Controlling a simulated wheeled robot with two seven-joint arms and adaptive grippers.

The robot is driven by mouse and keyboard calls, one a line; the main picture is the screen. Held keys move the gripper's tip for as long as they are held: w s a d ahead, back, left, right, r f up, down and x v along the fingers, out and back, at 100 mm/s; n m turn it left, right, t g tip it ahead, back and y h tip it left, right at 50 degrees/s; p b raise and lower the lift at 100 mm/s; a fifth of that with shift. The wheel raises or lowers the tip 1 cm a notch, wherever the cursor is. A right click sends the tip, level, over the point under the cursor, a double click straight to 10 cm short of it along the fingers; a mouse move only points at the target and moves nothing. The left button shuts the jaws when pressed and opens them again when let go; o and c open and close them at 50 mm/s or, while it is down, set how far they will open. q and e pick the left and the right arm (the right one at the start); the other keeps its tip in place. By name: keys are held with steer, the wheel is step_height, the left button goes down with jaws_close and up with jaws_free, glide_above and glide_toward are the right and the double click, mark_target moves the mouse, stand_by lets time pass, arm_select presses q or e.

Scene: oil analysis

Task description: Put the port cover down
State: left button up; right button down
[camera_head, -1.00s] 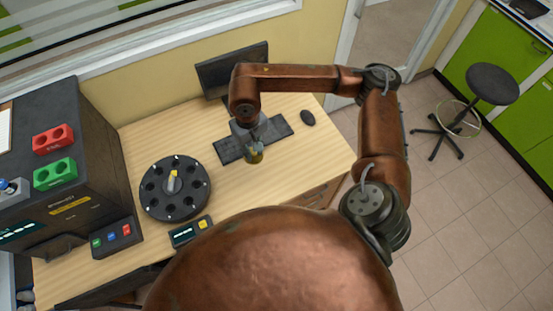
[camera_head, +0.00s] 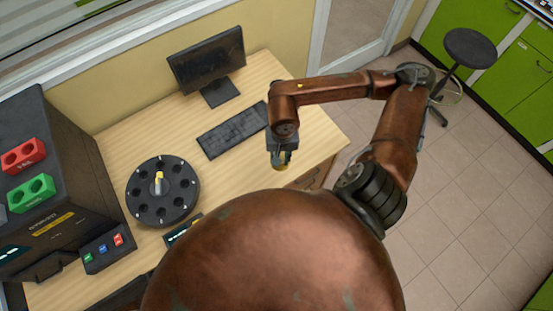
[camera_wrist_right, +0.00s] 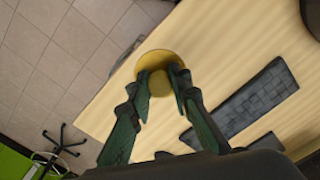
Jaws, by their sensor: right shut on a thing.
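The port cover (camera_wrist_right: 161,60) is a round yellow disc. In the right wrist view it sits between the fingertips of my right gripper (camera_wrist_right: 162,84), which is shut on it. In the head view my right gripper (camera_head: 281,160) hangs over the right part of the wooden desk (camera_head: 240,195), right of the keyboard. The cover is mostly hidden by the gripper there. I cannot tell its exact height above the desk. My left gripper is not in view.
A black round carousel (camera_head: 163,191) with a yellow-topped post stands left on the desk. The keyboard (camera_head: 233,131) and monitor (camera_head: 207,62) are behind. A dark machine (camera_head: 50,190) with red and green holders stands far left. Bare desk lies between carousel and gripper.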

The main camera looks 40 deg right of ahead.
steer(key=s+d+f+m, duration=0.2)
steer(key=s+f+m, duration=0.1)
steer(key=s, duration=0.3)
steer(key=w+d+f, duration=0.1)
steer(key=w+f, duration=0.1)
steer(key=w, duration=0.2)
steer(key=w+d+f, duration=0.2)
steer(key=w+f, duration=0.1)
steer(key=w, duration=0.1)
steer(key=w+d+f, duration=0.2)
steer(key=w+f, duration=0.1)
steer(key=w, duration=0.1)
steer(key=shift+f, duration=0.25)
steer(key=shift+w+d+f, duration=0.25)
steer(key=shift+w+f, duration=0.25)
steer(key=shift+f, duration=0.15)
steer(key=shift+f+p, duration=0.3)
steer(key=shift+f, duration=1.1)
steer(key=shift+f, duration=0.1)
steer(key=c, duration=2.2)
jaws_free()
steer(key=shift+f, duration=0.1)
steer(key=shift+c, duration=0.2)
steer(key=o, duration=0.5)
steer(key=shift+s, duration=0.1)
